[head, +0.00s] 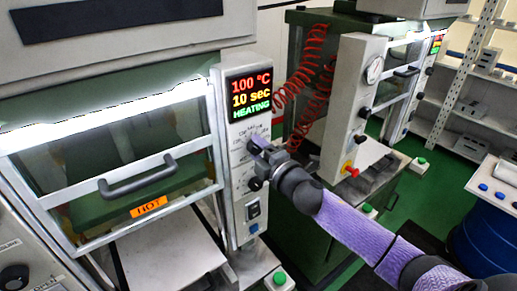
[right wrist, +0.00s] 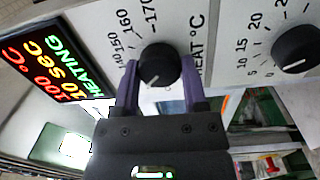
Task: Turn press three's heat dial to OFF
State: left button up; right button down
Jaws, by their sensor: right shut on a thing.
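The heat dial (right wrist: 159,65) is a round black knob with a white pointer line, beside a printed temperature scale and the words "HEAT °C" in the right wrist view. My right gripper (right wrist: 160,85) is shut on the dial, one purple finger on each side. In the head view my right gripper (head: 262,146) reaches the press's control panel (head: 238,185) from the right and hides most of the dial. The panel's display (head: 250,95) reads 100 °C, 10 sec, HEATING. My left gripper is not in view.
A second black knob (right wrist: 297,49) with its own scale sits beside the heat dial. A door with a grey handle (head: 138,177) and an orange HOT label (head: 149,207) is left of the panel. Red coiled hoses (head: 305,75) and another machine stand to the right.

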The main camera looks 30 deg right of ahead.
jog(key=n, duration=0.5)
jog(key=shift+d+r+n, duration=0.1)
jog(key=shift+r+n, duration=0.15)
jog(key=shift+n, duration=0.15)
jog(key=shift+w+d+r+n+b, duration=0.1)
jog(key=shift+n+b, duration=0.2)
jog(key=shift+n, duration=1.8)
jog(key=shift+c, duration=0.7)
grip_release()
jog(key=shift+f, duration=0.2)
